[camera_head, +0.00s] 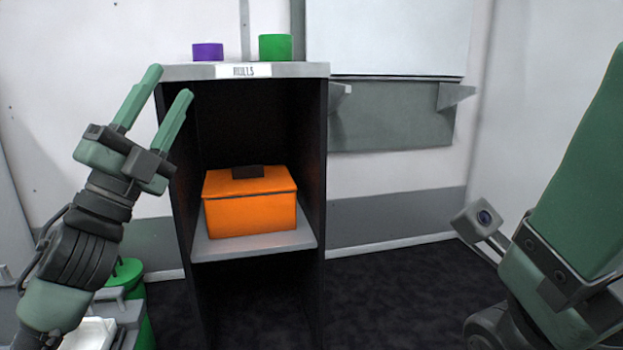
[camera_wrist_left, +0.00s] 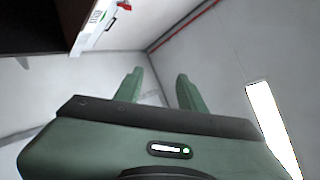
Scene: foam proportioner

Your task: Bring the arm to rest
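My left gripper (camera_head: 171,93) is raised at the left in the head view, in front of the left edge of a dark shelf unit (camera_head: 315,170). Its two green fingers point up and stand apart with nothing between them. The left wrist view also shows these spread fingers (camera_wrist_left: 158,92) against the wall and ceiling. My right arm (camera_head: 565,220) comes in at the right edge of the head view.
An orange box (camera_head: 250,213) with a dark handle sits on the unit's shelf. The floor (camera_head: 390,300) there is clear.

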